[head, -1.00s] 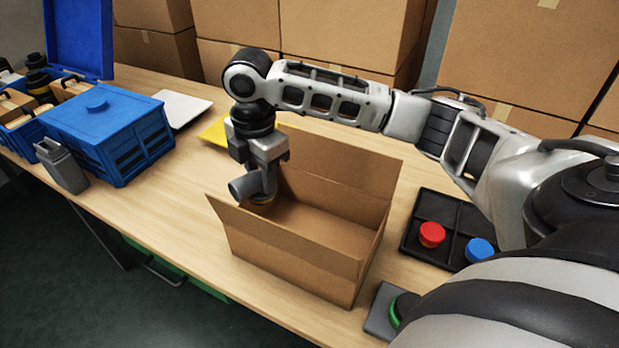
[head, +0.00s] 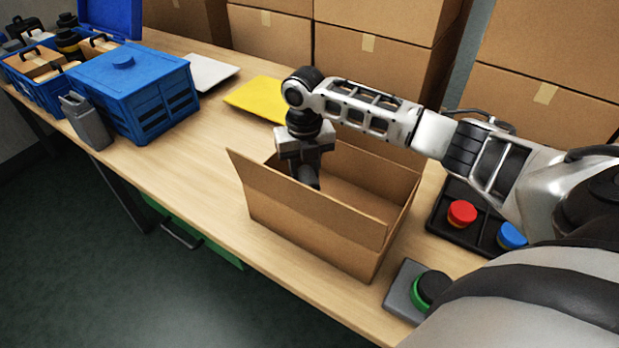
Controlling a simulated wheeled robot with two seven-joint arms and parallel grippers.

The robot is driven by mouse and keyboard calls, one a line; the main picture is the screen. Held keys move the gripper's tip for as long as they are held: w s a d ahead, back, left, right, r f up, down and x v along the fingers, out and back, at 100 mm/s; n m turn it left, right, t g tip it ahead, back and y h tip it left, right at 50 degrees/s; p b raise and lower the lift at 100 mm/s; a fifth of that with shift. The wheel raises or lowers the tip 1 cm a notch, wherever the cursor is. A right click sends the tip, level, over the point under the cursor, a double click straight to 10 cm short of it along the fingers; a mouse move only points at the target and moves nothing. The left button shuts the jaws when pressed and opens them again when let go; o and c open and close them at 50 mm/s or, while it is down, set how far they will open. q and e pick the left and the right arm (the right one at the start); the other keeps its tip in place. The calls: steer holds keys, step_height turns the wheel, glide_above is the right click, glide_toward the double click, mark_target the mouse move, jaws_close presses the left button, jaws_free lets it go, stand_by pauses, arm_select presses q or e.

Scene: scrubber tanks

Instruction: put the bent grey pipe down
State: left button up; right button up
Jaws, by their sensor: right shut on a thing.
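My right gripper (head: 306,162) reaches down into the left part of an open cardboard box (head: 318,226) on the wooden table. It is shut on the bent grey pipe (head: 308,178), of which only a dark grey part shows below the jaws. The pipe's lower end is hidden behind the box's near wall, so I cannot tell whether it touches the box floor. My left gripper is not in view.
Left of the box are a blue lidded crate (head: 133,92), a grey canister (head: 87,122) and a yellow sheet (head: 258,98). On the right are a black tray (head: 437,215) with a red cap (head: 461,213) and a blue cap (head: 512,235), and a green-ringed knob (head: 431,289). Bare table lies left of the box.

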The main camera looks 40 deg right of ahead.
mark_target(305, 165)
steer(key=shift+f, duration=2.15)
steer(key=shift+f, duration=0.2)
steer(key=o, duration=1.1)
step_height(305, 165, up, 12)
steer(key=shift+r+p, duration=0.25)
steer(key=shift+p, duration=0.05)
